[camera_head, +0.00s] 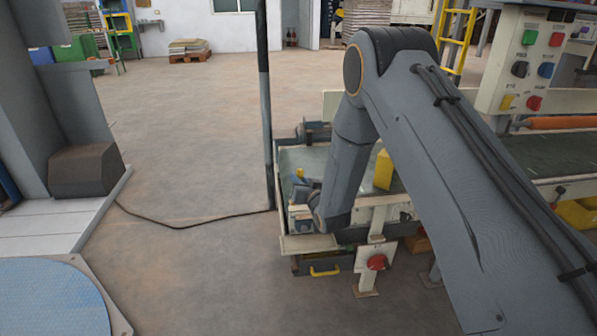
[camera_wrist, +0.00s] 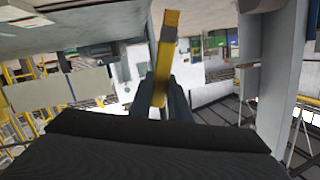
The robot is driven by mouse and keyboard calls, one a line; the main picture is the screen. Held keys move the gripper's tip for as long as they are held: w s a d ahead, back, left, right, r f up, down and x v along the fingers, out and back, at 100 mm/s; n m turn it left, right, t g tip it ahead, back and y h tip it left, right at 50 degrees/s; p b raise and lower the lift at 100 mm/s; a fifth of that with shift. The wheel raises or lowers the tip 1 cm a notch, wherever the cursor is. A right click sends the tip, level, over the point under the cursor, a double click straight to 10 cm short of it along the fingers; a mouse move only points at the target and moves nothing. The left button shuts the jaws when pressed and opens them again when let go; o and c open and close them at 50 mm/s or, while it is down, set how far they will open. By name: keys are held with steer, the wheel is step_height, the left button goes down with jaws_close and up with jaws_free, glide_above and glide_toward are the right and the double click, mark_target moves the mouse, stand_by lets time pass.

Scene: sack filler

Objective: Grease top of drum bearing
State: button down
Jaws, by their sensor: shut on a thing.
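My gripper (camera_wrist: 161,82) is shut on a brush-like tool (camera_wrist: 166,52) in the wrist view. The tool has a yellow handle, a grey band and an orange-brown end pointing away from the fingers. In the head view my arm reaches down to the near left end of the conveyor machine (camera_head: 283,228). Small blue-grey parts (camera_head: 304,190) and a bit of yellow show beside my wrist there; I cannot tell which belong to the gripper. I cannot pick out the drum bearing for certain, and my arm hides part of this end. No contact between tool and bearing can be seen.
A dark upright post (camera_head: 265,110) stands just left of the machine. A cable (camera_head: 190,222) runs over the floor to its foot. A yellow block (camera_head: 383,170) stands right of my forearm. A red button (camera_head: 377,262) is on the machine's front.

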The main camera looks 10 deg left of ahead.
steer(key=shift+r+p, duration=0.5)
steer(key=shift+r, duration=0.65)
steer(key=shift+w+f+b, duration=0.1)
steer(key=shift+f+b, duration=0.15)
steer(key=shift+b, duration=1.85)
steer(key=shift+r+b, duration=0.15)
steer(key=shift+b, duration=1.05)
